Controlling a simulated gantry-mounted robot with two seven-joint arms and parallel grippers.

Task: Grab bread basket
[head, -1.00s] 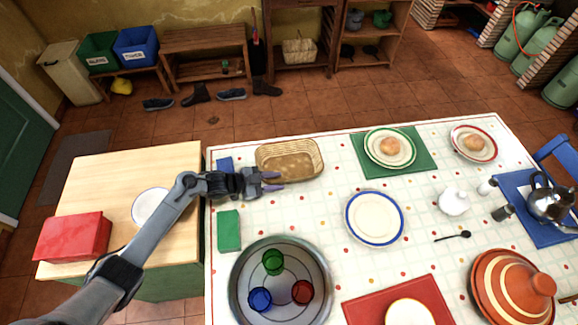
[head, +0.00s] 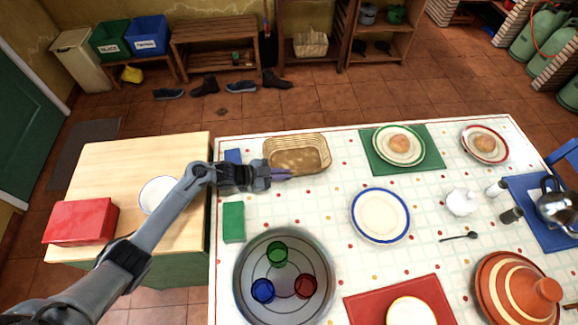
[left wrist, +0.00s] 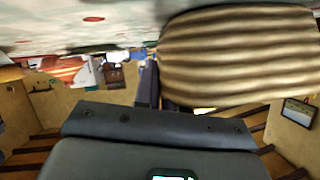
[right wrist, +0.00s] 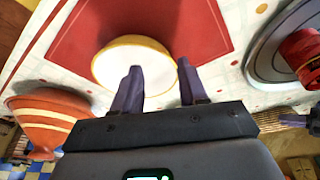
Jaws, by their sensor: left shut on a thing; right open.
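The bread basket (head: 297,140) is an oval, tan woven basket near the far left edge of the tiled table. It looks empty in the head view. My left gripper (head: 283,174) is at its near left side, shut on its rim or wall. In the left wrist view the striped basket wall (left wrist: 240,60) fills the upper right, beside one dark finger; the other finger is mostly hidden. My right gripper (right wrist: 160,80) is open and empty, its fingers apart in front of a pale, yellow-rimmed plate on a red mat. It is not in the head view.
A large round tray (head: 243,290) with red, green and blue cups stands in front of the basket. Green (head: 234,222) and blue (head: 233,156) blocks lie to its left. A blue-rimmed plate (head: 380,215) and a green mat (head: 431,163) with a bread plate lie to its right.

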